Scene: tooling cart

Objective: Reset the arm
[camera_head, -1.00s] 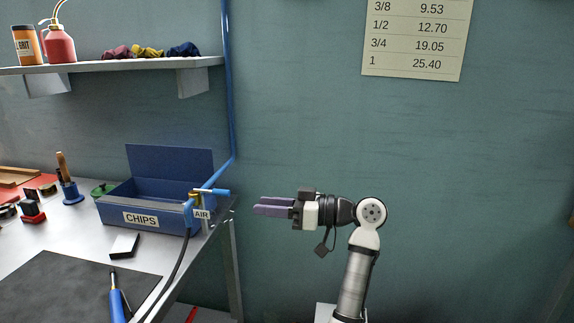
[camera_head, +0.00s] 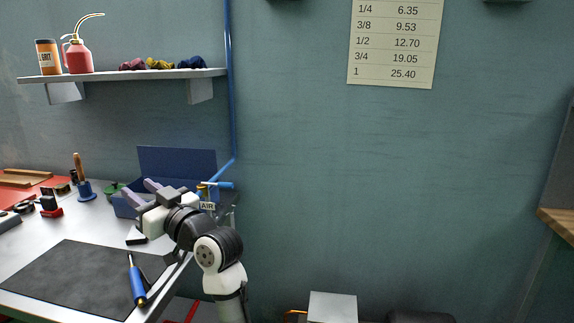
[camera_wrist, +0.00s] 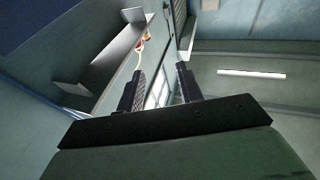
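My gripper (camera_head: 144,191) is in front of the blue chips bin (camera_head: 177,160) near the right end of the bench in the head view. It points up and to the left, and hides much of the bin's front. In the wrist view its two dark fingers (camera_wrist: 160,88) stand apart with a clear gap and nothing between them. The gripper is open and empty.
The bench holds a dark mat (camera_head: 70,275) with a blue-handled tool (camera_head: 137,282). The blue air valve (camera_head: 218,185) is close to the right of my wrist. A shelf (camera_head: 120,75) hangs above.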

